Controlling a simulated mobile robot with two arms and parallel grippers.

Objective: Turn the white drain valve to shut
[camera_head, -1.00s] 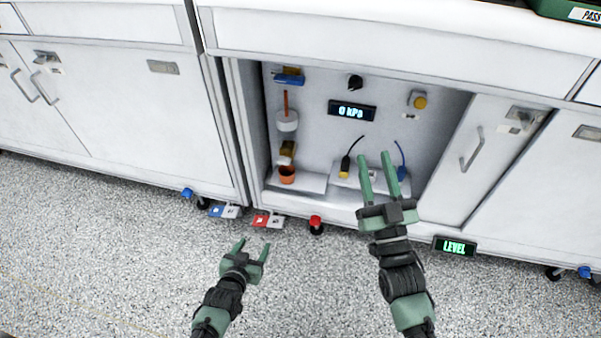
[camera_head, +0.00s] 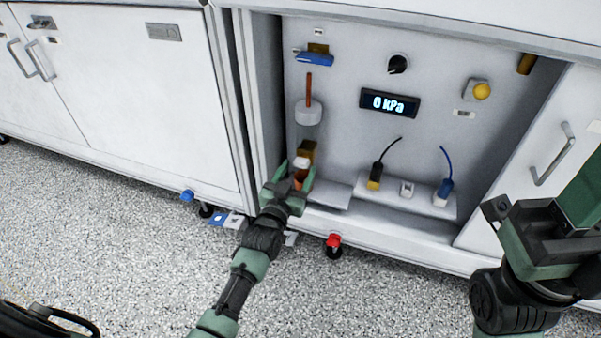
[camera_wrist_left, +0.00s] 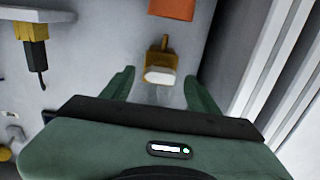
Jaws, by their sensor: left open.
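The drain valve has a brass body (camera_head: 306,149) and a white handle (camera_head: 302,162), low on the left of the back panel. In the left wrist view its white handle (camera_wrist_left: 160,76) faces the camera, with the brass part behind. My left gripper (camera_head: 291,178) is open in front of it. In the left wrist view the handle sits between the fingertips (camera_wrist_left: 158,80), with a gap on both sides and no contact visible. My right gripper (camera_head: 560,225) is at the right edge, partly cut off; its fingers are not clear.
An orange cup (camera_head: 299,183) is just below the valve, partly hidden by my left gripper. A white float with an orange rod (camera_head: 308,112) and a blue-handled valve (camera_head: 315,58) are above. Two plugs (camera_head: 375,180) stand on a strip to the right. The bay's side wall (camera_head: 262,90) is close on the left.

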